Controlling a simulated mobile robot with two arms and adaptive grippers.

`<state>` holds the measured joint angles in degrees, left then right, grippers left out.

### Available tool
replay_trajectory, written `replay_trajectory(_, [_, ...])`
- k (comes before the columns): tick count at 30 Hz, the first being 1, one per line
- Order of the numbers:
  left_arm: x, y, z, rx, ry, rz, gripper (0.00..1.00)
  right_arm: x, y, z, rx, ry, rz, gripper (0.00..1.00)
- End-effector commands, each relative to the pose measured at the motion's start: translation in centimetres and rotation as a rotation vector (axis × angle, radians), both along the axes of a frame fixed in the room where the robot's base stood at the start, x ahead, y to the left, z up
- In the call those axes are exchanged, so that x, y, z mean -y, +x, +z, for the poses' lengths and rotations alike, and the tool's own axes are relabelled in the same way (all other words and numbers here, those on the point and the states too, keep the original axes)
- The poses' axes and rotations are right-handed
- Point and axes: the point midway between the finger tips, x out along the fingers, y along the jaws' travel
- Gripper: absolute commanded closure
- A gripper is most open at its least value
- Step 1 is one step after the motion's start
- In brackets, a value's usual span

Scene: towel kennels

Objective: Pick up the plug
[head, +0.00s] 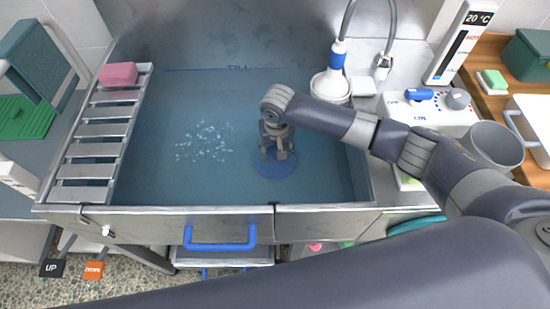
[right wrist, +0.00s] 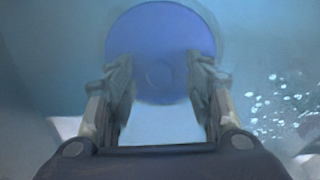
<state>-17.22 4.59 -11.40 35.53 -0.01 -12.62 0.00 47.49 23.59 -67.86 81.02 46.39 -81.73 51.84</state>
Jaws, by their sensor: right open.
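The plug, a round blue disc (head: 274,171), lies in the blue-tinted water of the metal tub, right of its middle. My right gripper (head: 277,157) points down over it and hides part of it in the head view. In the right wrist view the disc (right wrist: 160,30) lies beyond and between the two fingertips of my right gripper (right wrist: 161,68). The fingers are apart with nothing gripped between them. I cannot tell whether the fingertips touch the disc. A faint ring shows on the disc, blurred. My left gripper is not in view.
The tub's front rim (head: 180,209) and a slatted rack (head: 100,130) with a pink block (head: 118,74) border the water. Bubbles (head: 205,142) float left of my gripper. A shower head (head: 336,58) and grey cup (head: 493,147) stand right.

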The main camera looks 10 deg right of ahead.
Motion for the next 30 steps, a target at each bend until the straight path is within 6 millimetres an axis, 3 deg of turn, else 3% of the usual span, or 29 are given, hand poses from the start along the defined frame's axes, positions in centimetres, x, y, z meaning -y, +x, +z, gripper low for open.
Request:
replay_trajectory(6, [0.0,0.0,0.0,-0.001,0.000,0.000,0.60,0.0,0.0,-0.1,0.000,0.000,0.001,0.52])
replay_trajectory(12, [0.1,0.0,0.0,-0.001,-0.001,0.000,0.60,0.0,0.0,0.0,0.000,0.001,0.000,0.98])
replay_trajectory(13, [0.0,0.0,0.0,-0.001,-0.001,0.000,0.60,0.0,0.0,-0.1,0.000,0.000,0.000,1.00])
replay_trajectory(23, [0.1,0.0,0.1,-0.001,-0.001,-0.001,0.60,0.0,0.0,0.0,0.000,0.001,0.000,1.00])
replay_trajectory(30, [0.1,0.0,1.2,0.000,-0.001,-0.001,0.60,-0.1,0.0,0.9,0.000,0.001,0.000,1.00])
